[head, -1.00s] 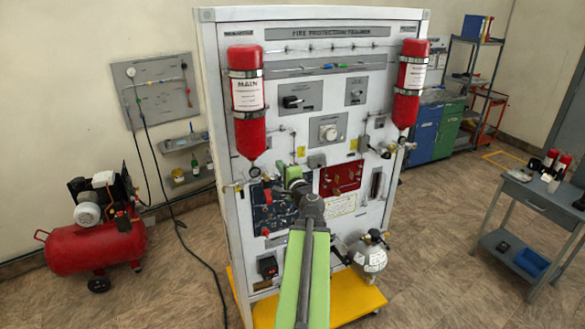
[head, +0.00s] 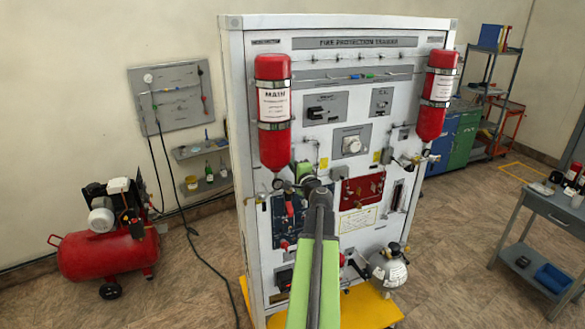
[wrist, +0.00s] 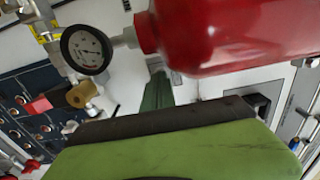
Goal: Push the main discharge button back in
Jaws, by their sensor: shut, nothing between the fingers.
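The red MAIN bottle (head: 273,110) hangs at the upper left of the white trainer panel. In the wrist view its red body (wrist: 235,35) fills the upper right, with a round white-faced gauge (wrist: 86,50) at its neck. A brass fitting (wrist: 80,95) and a red part (wrist: 40,106) sit below the gauge. My gripper (head: 303,170) is shut and empty, in front of the panel just right of the bottle's lower end. Its green fingers (wrist: 158,92) show in the wrist view, apart from the gauge. I cannot pick out the main discharge button; my arm hides part of the panel.
A second red bottle (head: 436,95) hangs at the panel's right. A grey sphere-like tank (head: 388,268) stands on the yellow base (head: 365,308). A red compressor (head: 108,255) stands at left, and a grey table (head: 550,205) at right. Open floor lies between.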

